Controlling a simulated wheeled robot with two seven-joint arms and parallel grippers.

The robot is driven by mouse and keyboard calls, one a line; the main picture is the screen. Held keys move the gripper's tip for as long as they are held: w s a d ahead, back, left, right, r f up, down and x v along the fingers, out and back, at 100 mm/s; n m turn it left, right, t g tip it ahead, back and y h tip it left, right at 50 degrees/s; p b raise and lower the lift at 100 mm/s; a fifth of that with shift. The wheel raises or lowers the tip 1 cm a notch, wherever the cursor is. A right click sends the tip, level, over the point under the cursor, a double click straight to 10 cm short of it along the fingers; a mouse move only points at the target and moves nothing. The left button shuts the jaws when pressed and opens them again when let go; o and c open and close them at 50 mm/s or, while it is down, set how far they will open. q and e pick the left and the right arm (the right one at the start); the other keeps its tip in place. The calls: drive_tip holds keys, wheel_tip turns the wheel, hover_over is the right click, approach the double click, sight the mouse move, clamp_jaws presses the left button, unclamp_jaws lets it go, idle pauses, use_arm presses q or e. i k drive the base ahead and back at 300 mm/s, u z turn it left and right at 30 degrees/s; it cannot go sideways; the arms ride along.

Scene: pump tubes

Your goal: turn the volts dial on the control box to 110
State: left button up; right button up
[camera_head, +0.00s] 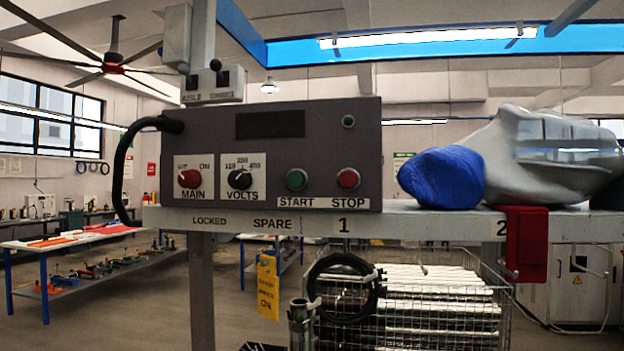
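The control box (290,150) is a dark grey box on a light shelf, upright and facing me. Its volts dial (240,179) is a black knob on a white plate, left of the box's middle. Small numbers stand above the knob, too small to read surely; I cannot tell which one the knob points to. Left of it is a red main dial (189,179). To the right are a green start button (297,180) and a red stop button (348,179). The small display (270,124) above is dark. Neither of my grippers is in view.
The shelf edge (420,224) carries the box, a blue bundle (442,175) and a grey wrapped shape (540,150). A black cable (122,165) loops from the box's left side. A red holder (526,245) and a coiled black hose (345,288) hang below. The box's front is unobstructed.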

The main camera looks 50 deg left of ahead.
sight(240, 178)
drive_tip(key=z, duration=0.3)
drive_tip(key=k, duration=2.05)
drive_tip(key=u, duration=1.5)
drive_tip(key=i, duration=1.65)
drive_tip(key=z, duration=0.05)
